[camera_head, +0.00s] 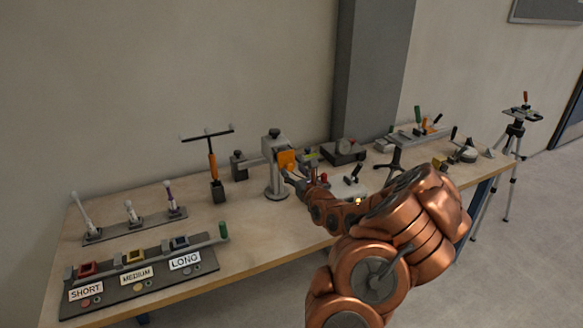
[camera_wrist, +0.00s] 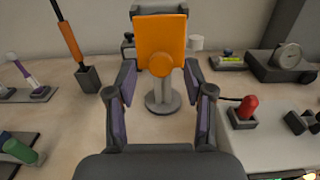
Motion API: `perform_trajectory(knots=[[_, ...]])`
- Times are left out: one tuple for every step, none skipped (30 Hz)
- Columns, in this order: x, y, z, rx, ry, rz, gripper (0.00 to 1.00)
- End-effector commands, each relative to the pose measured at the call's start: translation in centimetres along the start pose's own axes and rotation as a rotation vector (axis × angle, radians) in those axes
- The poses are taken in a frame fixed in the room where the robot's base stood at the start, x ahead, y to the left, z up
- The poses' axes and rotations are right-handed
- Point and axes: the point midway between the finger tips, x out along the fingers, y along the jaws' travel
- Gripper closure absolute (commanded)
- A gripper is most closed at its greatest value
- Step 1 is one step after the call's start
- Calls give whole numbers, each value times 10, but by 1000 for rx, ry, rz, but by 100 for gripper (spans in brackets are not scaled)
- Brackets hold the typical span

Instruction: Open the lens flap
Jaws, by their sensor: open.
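The lens flap (camera_wrist: 160,30) is an orange rectangular plate with a round orange knob (camera_wrist: 161,66) low on its face. It stands upright on a grey instrument with a round base (camera_wrist: 163,104), facing my wrist camera. In the head view the orange flap (camera_head: 287,160) is on the front of the grey instrument (camera_head: 273,144). My gripper (camera_wrist: 160,84) is open, with its fingers to the left and right of the knob in the wrist view. I cannot tell whether they touch it. In the head view my gripper (camera_head: 297,181) is close in front of the flap, partly hidden by my arm.
An orange-handled T-bar tool (camera_head: 212,165) stands left of the instrument. A red-knobbed switch (camera_wrist: 248,107) and a dial box (camera_wrist: 287,60) are to the right. A SHORT, MEDIUM, LONG panel (camera_head: 140,272) lies at the table's front left. Bare tabletop surrounds the instrument's base.

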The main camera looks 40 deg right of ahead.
Motion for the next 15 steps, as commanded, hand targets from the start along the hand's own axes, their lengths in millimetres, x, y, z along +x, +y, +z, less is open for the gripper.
perform_trajectory(knots=[[5, 0, 1, -3, 2, 1, 48], [8, -1, 1, -3, 2, -1, 48], [11, -1, 1, -3, 2, -1, 48], [13, -1, 1, -3, 2, -1, 48], [15, -1, 1, -3, 2, -1, 48], [17, -1, 0, -3, 2, -1, 48], [18, -1, 0, -3, 2, -1, 48], [19, -1, 0, -2, 2, -1, 48], [20, 0, 0, -1, 2, -1, 48], [21, 0, 0, -1, 2, 0, 48], [21, 0, 0, -1, 2, 0, 48], [21, 0, -1, 0, 2, 0, 48], [21, 0, -1, 0, 2, 0, 48], [22, 0, -1, 0, 2, 0, 48], [21, 0, -1, 0, 2, 0, 48]])
